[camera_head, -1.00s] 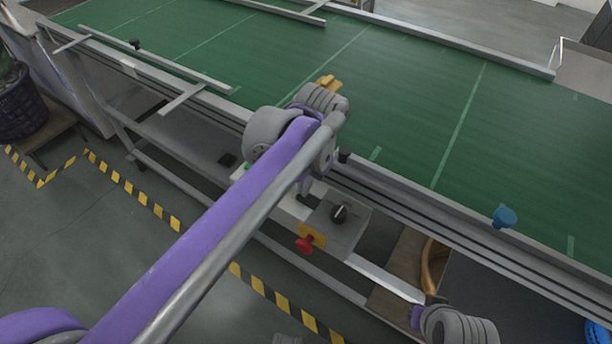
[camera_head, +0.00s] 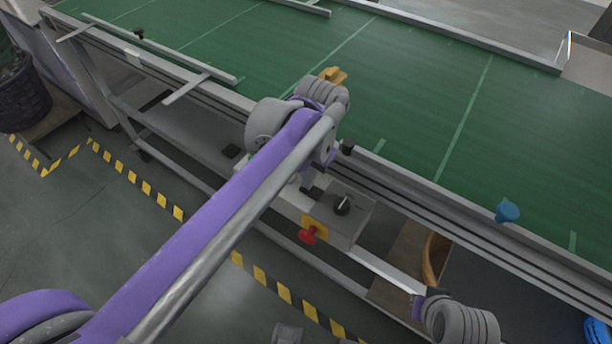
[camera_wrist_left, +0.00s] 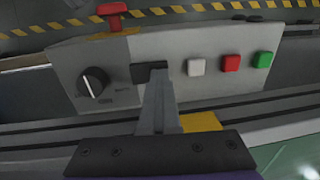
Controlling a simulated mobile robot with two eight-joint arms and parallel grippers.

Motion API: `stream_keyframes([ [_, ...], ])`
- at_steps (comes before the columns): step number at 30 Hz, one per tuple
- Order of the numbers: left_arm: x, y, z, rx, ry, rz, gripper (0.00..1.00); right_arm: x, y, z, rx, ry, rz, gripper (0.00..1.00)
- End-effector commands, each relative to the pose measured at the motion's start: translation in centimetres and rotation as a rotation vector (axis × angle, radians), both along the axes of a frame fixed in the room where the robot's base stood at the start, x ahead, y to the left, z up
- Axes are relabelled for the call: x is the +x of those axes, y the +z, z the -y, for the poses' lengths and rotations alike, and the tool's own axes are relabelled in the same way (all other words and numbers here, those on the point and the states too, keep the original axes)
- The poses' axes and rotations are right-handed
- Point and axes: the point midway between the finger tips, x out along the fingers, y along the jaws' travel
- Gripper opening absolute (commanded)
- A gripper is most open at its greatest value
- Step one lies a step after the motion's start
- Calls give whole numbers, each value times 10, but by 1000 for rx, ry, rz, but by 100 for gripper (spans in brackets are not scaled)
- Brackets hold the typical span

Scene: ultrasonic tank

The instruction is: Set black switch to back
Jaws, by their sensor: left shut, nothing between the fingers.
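The black switch is a round knob (camera_head: 342,205) with a white pointer line, on the top of a grey control box (camera_head: 350,226). In the left wrist view the knob (camera_wrist_left: 94,83) sits on the left of the panel, its white line near vertical and tilted slightly. Small labels beside it are too blurred to read. My left gripper (camera_head: 312,187) is over the box, left of the knob. In the left wrist view its shut, empty fingers (camera_wrist_left: 157,73) are right of the knob, apart from it, before a black rectangle (camera_wrist_left: 149,72) they partly hide.
White (camera_wrist_left: 196,67), red (camera_wrist_left: 230,62) and green (camera_wrist_left: 263,59) buttons sit right of the fingers. A red stop button (camera_head: 308,235) on a yellow plate is at the box's edge. The green conveyor (camera_head: 420,110) lies behind. My right arm shows at lower right; its fingers are not distinguishable.

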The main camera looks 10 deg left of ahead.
Motion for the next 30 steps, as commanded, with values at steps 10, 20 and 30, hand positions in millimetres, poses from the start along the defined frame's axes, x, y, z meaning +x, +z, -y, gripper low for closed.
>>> stream_keyframes([
  [10,-4,2,10,-5,-2,-2,0,0,4,0,0,0,1,0],
  [20,-2,14,10,-4,-1,-1,0,1,15,0,0,0,5,0],
  [30,1,79,15,-5,-2,-2,0,4,46,0,0,0,14,0],
])
